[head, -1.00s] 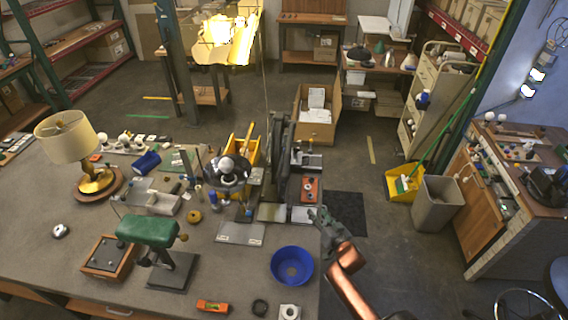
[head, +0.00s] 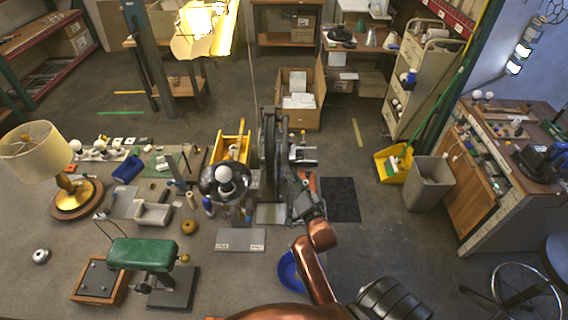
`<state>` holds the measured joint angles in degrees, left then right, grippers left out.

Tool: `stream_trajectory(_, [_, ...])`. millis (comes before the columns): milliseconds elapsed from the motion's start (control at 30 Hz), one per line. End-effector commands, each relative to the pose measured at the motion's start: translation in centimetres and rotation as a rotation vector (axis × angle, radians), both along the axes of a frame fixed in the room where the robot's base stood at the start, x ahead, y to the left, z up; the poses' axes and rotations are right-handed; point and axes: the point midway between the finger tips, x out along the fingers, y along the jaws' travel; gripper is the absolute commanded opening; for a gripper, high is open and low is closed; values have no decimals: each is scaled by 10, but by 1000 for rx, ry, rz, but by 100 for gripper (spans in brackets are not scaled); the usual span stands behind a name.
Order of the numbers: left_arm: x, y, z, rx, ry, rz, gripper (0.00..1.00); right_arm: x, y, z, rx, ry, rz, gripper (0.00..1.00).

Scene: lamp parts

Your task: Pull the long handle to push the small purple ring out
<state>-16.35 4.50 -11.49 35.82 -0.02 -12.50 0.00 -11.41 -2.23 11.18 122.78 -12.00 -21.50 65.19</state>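A tall dark press-like machine (head: 268,150) stands at the right part of the grey workbench (head: 215,285). A thin, pale upright rod (head: 250,70) rises above it; it may be the long handle. I cannot make out the small purple ring. My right gripper (head: 296,184) is just right of the machine's lower part, over the bench's right edge. Its dark fingers are small and overlap the machine in the picture, so I cannot tell whether they touch it or are open. My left gripper is out of view.
A blue bowl (head: 287,272) is partly hidden behind my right arm. A grey plate (head: 240,240), a green-topped stand (head: 143,253), a yellow bin (head: 232,146) and a lit lamp (head: 38,150) stand on the bench. Floor is open right of the bench, near a grey bin (head: 428,183).

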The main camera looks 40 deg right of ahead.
Motion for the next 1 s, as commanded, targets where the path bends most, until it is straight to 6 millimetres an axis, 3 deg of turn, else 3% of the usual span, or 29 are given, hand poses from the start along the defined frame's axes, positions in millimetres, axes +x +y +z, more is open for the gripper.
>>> stream_trajectory(33, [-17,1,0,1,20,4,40,12,-1,2,-3,-2,6,38])
stream_trajectory(100, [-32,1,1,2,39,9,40,24,-3,2,-4,-2,7,38])
stream_trajectory(200, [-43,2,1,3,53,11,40,37,-8,2,-3,-1,8,38])
stream_trajectory(367, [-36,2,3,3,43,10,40,50,-13,1,-2,0,7,38])
stream_trajectory(633, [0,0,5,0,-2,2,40,53,-15,0,-2,1,5,38])
stream_trajectory(700, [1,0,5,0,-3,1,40,53,-15,0,-2,0,4,38])
stream_trajectory(1000, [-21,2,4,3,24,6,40,52,-16,0,-2,1,4,17])
